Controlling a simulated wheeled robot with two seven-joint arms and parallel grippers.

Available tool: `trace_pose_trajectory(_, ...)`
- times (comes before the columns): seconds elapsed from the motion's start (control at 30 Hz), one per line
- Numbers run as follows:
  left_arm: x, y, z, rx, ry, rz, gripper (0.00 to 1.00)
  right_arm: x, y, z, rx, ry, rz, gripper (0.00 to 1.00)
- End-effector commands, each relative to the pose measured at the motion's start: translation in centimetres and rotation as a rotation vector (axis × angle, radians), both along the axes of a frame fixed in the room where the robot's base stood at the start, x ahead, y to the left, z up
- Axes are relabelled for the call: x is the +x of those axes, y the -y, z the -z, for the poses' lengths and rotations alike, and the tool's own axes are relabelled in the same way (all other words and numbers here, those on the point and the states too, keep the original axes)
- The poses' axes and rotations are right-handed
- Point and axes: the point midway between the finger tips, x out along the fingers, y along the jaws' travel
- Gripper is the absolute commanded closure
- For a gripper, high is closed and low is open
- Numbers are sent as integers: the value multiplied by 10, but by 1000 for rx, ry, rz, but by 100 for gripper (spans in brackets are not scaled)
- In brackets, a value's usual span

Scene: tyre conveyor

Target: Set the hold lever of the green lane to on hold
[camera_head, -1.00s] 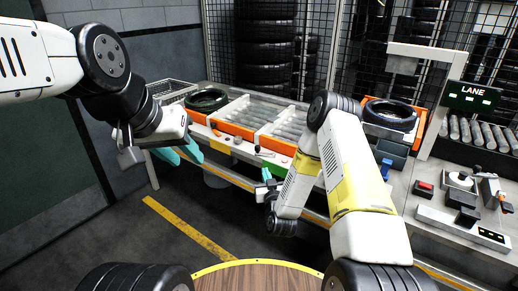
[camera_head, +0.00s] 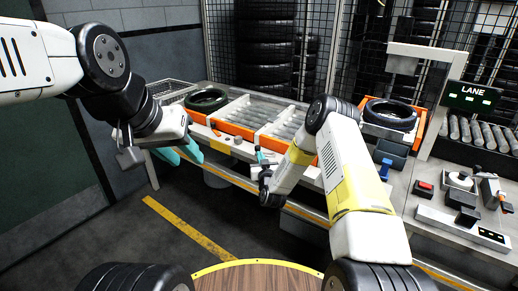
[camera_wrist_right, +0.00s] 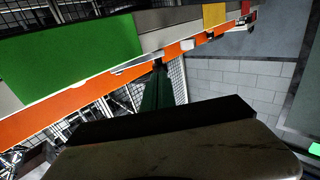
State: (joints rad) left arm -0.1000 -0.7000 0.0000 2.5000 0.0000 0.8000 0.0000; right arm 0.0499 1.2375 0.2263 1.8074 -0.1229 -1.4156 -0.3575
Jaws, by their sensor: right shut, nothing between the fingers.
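The green panel (camera_wrist_right: 70,55) of the green lane fills the upper left of the right wrist view, above the orange rail (camera_wrist_right: 100,92). In the head view my right gripper (camera_head: 260,153) is in front of the conveyor's front edge, fingertips up, and covers most of that panel. It is shut and empty.
A yellow panel (camera_wrist_right: 215,15) lies further along the same front. Dark tyres lie on the conveyor's left end (camera_head: 207,100) and right end (camera_head: 390,114). A red button box (camera_head: 424,188) and a lane display (camera_head: 474,96) stand at the right. The floor in front is clear.

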Motion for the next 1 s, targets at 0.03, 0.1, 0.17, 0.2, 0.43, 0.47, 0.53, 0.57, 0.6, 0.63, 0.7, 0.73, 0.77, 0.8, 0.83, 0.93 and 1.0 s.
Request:
trace_pose_trajectory(0.03, 0, 0, 0, 0, 0, 0, 64, 7, -1, 0, 0, 1, 1, 100)
trace_pose_trajectory(0.1, 0, 0, 0, 0, 0, 0, 64, 14, -2, 0, 0, 1, 1, 100)
trace_pose_trajectory(0.17, 0, 0, 0, 0, 0, 0, 64, 18, -3, 0, 0, -1, 0, 100)
trace_pose_trajectory(0.2, 0, 0, 0, 0, 0, 0, 64, 20, -3, 0, 0, 0, 0, 100)
trace_pose_trajectory(0.43, 0, 0, 0, 0, 0, 0, 64, 22, -4, 0, 0, -1, 0, 100)
trace_pose_trajectory(0.47, 0, 0, 0, 0, 0, 0, 64, 22, -4, 0, 0, -1, 0, 100)
trace_pose_trajectory(0.53, 0, 0, 0, 0, 0, 0, 64, 22, -4, 0, 0, -1, 0, 100)
trace_pose_trajectory(0.57, 0, 0, 0, 0, 0, 0, 64, 22, -4, 0, 0, -1, 0, 100)
trace_pose_trajectory(0.6, 0, 0, 0, 0, 0, 0, 64, 22, -4, 0, 0, -1, 0, 100)
trace_pose_trajectory(0.63, 0, 0, 0, 0, 0, 0, 64, 22, -4, 0, 0, 0, 1, 100)
trace_pose_trajectory(0.7, 0, 0, 0, 0, 0, 0, 64, 23, -4, 0, 1, -1, 7, 100)
trace_pose_trajectory(0.73, 0, 0, 0, 0, 0, 0, 64, 23, -4, 0, 1, -1, 12, 100)
trace_pose_trajectory(0.77, 0, 0, 0, 0, 0, 0, 64, 23, -5, 0, 1, -1, 17, 100)
trace_pose_trajectory(0.8, 0, 0, 0, 0, 0, 0, 64, 24, -5, 0, 1, 0, 26, 100)
trace_pose_trajectory(0.83, 0, 0, 0, 0, 0, 0, 64, 24, -6, 0, 2, -1, 36, 100)
trace_pose_trajectory(0.93, 0, 0, 0, 0, 0, 0, 64, 27, -8, 0, 1, 0, 77, 100)
trace_pose_trajectory(1.0, 0, 0, 0, 0, 0, 0, 64, 30, -10, 0, 2, 1, 119, 100)
